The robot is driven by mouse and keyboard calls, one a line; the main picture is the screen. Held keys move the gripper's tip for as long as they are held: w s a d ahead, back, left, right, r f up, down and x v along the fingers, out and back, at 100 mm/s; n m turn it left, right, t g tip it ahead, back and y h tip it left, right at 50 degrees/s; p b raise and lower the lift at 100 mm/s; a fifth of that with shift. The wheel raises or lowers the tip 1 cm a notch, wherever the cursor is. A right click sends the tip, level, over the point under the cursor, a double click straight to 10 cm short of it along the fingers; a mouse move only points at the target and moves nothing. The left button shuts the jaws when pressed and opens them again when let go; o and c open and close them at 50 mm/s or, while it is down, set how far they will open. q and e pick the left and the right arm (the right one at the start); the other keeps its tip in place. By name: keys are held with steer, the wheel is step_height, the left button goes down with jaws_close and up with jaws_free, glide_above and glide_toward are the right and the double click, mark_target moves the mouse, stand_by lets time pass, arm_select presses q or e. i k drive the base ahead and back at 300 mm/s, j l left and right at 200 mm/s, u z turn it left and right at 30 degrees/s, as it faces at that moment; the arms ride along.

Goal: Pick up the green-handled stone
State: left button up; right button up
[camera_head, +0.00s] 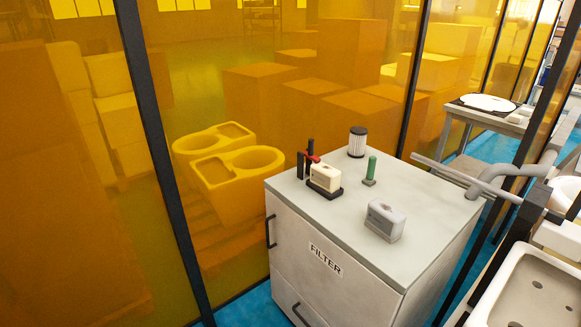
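The green-handled stone (370,171) stands upright on top of the grey filter cabinet (411,213), toward its right rear. Its green handle points up, and a small grey stone part is at its lower end. Neither of my grippers is in the view, and nothing touches the stone.
A white cylindrical filter (356,143) with a dark cap stands behind the stone. A cream device (325,177) on a black base with red and black parts is to the left. A grey box-shaped device (384,220) is in front. Grey pipes (485,180) run along the right.

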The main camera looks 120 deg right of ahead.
mark_target(369, 180)
steer(key=z, duration=4.5)
